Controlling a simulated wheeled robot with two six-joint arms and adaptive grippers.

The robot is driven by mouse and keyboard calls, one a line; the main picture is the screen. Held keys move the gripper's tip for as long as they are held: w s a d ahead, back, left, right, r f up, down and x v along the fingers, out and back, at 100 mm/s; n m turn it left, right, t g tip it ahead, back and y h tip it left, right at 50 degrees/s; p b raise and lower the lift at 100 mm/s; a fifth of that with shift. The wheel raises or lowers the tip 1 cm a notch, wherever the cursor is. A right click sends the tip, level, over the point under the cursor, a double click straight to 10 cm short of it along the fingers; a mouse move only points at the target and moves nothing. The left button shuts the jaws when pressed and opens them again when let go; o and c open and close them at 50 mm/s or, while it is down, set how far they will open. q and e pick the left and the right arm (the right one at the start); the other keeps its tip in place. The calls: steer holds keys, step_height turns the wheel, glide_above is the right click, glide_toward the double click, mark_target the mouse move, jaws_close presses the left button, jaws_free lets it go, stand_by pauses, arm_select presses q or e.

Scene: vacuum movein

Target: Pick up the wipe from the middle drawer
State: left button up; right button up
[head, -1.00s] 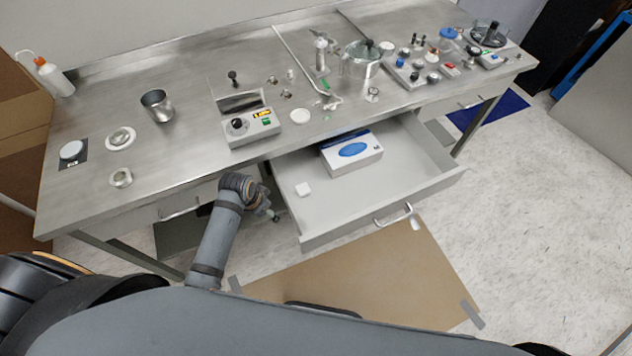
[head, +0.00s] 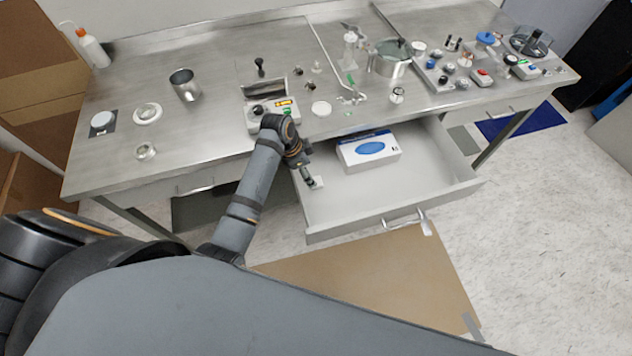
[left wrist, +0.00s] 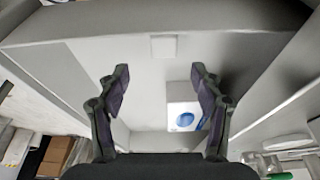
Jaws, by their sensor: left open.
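The wipe is a small white square (head: 318,182) on the floor of the open middle drawer (head: 440,192), near its left front corner. In the left wrist view the wipe (left wrist: 164,46) lies beyond the fingertips, about centred between them. My left gripper (head: 310,181) hangs over the drawer's left side and partly covers the wipe in the head view. Its two fingers (left wrist: 160,72) are spread apart with nothing between them. My right gripper is in neither view.
A white box with a blue oval (head: 368,150) stands at the back of the drawer, right of my gripper; it also shows in the left wrist view (left wrist: 185,118). The steel bench (head: 215,130) above carries a control box and other items.

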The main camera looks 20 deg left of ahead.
arm_select(q)
steer(key=x, duration=0.8)
steer(key=shift+w+a+r, duration=0.1)
steer(key=shift+w+a, duration=0.05)
steer(key=shift+w, duration=0.15)
steer(key=c, duration=0.9)
